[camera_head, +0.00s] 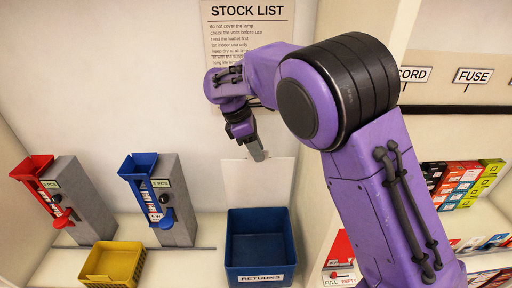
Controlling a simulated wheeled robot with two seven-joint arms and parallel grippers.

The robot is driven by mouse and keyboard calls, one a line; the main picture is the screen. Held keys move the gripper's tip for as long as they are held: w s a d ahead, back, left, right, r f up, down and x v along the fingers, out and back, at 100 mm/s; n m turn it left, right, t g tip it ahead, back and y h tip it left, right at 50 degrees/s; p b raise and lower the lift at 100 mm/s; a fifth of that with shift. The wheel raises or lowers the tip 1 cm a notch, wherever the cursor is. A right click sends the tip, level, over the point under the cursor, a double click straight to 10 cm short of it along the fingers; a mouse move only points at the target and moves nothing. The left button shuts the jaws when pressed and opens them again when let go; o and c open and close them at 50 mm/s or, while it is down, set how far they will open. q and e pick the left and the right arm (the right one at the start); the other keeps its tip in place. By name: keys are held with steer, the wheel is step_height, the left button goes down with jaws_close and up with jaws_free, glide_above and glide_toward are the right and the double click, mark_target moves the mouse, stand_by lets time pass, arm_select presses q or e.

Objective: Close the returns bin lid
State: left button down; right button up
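The blue returns bin (232,252) stands on the white surface at the lower middle, with a RETURNS label on its front. Its top is uncovered and I see into its dark blue inside. A pale, nearly white panel (258,185) stands upright at the bin's back edge and looks like the lid, raised. My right gripper (258,154) points down in front of the panel's upper edge, above the bin. Its fingers overlap in this view, so their gap cannot be seen, and I cannot tell whether it touches the panel. My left gripper is not in view.
Two grey dispensers, with a red hopper (32,168) and a blue hopper (138,166), stand at left. A yellow bin (112,264) sits in front of them. A stock list (248,35) hangs on the wall. Small coloured boxes (465,180) fill a shelf at right, beyond my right arm.

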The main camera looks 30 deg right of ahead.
steer(key=shift+a, duration=0.15)
steer(key=shift+w, duration=0.1)
jaws_close()
steer(key=shift+s+f, duration=0.1)
steer(key=shift+s, duration=0.1)
stand_by(1.0)
